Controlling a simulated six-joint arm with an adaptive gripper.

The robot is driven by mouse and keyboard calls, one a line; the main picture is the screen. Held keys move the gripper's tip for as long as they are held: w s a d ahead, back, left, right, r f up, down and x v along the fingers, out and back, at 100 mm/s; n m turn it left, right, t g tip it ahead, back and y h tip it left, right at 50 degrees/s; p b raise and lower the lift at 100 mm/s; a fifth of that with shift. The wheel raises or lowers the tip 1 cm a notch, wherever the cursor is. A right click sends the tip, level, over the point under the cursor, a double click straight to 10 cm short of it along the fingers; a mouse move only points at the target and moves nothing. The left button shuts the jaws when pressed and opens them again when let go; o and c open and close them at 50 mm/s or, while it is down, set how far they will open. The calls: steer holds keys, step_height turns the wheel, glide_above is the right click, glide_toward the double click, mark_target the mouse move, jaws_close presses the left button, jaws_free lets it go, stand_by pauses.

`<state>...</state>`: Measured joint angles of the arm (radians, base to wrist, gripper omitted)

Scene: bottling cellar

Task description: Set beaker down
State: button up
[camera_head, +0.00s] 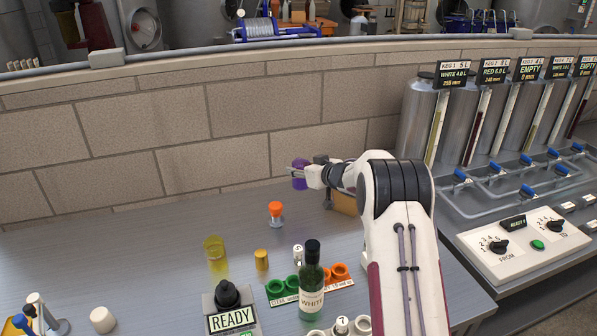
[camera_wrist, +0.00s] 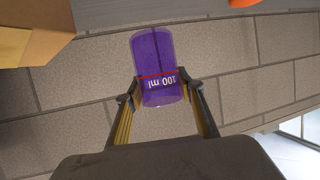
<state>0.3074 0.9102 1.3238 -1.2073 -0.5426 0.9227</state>
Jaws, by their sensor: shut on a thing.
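The beaker (camera_wrist: 154,55) is a purple see-through cylinder marked "100 ml" with a red line. It sits between the two fingers of my gripper (camera_wrist: 162,98) in the wrist view, and both fingers press on its sides. In the head view the purple beaker (camera_head: 300,174) is at the tip of my gripper (camera_head: 312,177), in front of the brick wall and seemingly above the back of the grey table. The fingers partly hide it there. I cannot tell whether it holds liquid.
The table (camera_head: 150,240) has free room at the back left. An orange-topped piece (camera_head: 275,212), a yellow beaker (camera_head: 215,252), a cork (camera_head: 261,260) and a green bottle (camera_head: 312,285) stand nearer. A cardboard-coloured box (camera_head: 345,203) is behind my arm. Kegs (camera_head: 418,120) stand at right.

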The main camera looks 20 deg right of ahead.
steer(key=shift+a, duration=0.1)
steer(key=a+r, duration=0.3)
steer(key=a, duration=1)
steer(key=s+a+r, duration=0.1)
steer(key=a+r, duration=0.2)
steer(key=a, duration=0.9)
steer(key=shift+a+m+h, duration=0.35)
steer(key=shift+m+h, duration=0.05)
steer(key=shift+s+a+h, duration=0.15)
steer(key=shift+s+h, duration=0.1)
steer(key=shift+h, duration=0.05)
steer(key=shift+s+f+m, duration=0.25)
steer(key=shift+m, duration=0.15)
steer(key=s+d+f+m+h, duration=0.2)
steer(key=s+d+f+h, duration=0.1)
steer(key=s+d+f, duration=0.1)
steer(key=shift+d+f+m+h, duration=0.35)
steer(key=shift+d+f, duration=0.25)
steer(key=shift+d, duration=0.45)
